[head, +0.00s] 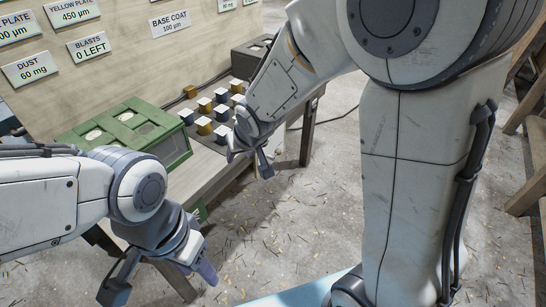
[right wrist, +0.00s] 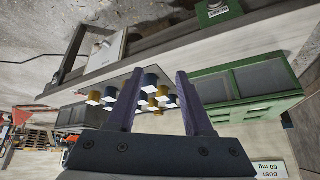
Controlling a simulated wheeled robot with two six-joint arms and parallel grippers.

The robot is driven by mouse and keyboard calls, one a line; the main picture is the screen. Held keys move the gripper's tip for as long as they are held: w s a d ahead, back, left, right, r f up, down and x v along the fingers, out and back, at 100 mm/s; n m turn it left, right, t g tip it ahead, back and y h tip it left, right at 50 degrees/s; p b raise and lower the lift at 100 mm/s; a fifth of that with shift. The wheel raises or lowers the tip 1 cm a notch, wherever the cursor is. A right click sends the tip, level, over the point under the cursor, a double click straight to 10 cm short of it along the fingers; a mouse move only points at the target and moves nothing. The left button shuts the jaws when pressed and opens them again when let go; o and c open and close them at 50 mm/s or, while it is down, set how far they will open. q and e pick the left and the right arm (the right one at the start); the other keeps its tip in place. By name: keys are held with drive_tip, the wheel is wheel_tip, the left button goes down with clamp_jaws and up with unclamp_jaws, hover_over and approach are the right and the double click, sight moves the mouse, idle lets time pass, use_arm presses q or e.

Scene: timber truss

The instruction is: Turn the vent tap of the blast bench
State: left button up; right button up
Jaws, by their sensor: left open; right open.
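The bench carries a green box (head: 135,132) with round and rectangular panels on its lid; it also shows in the right wrist view (right wrist: 250,82). My right gripper (head: 258,160) hangs open and empty at the bench's front edge, right of the green box. Its open fingers show in the right wrist view (right wrist: 156,80). My left gripper (head: 160,280) is open and empty, low in front of the bench.
Several white, gold and blue blocks (head: 204,127) stand on a dark plate behind my right gripper. A grey box (head: 250,58) is at the bench's far end. Labels hang on the wooden back wall (head: 130,75). Concrete floor (head: 275,225) with scattered debris lies in front.

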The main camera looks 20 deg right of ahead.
drive_tip(key=w+d+f+m+t+b, duration=0.3)
drive_tip(key=w+d+f+b, duration=0.35)
drive_tip(key=w+f, duration=0.5)
drive_tip(key=m+t+y+b, duration=0.2)
drive_tip(key=m+t+b, duration=0.3)
drive_tip(key=b, duration=0.6)
approach(280, 154)
drive_tip(key=b+x, duration=0.2)
drive_tip(key=x, duration=0.6)
drive_tip(key=shift+b, duration=0.35)
use_arm(q)
wheel_tip(280, 154, down, 24)
drive_tip(key=shift+r, duration=0.25)
use_arm(e)
drive_tip(key=shift+w+a+f, duration=0.1)
drive_tip(key=shift+w+a, duration=0.05)
drive_tip(key=shift+w, duration=0.5)
use_arm(q)
drive_tip(key=shift+d, duration=0.1)
use_arm(e)
clamp_jaws()
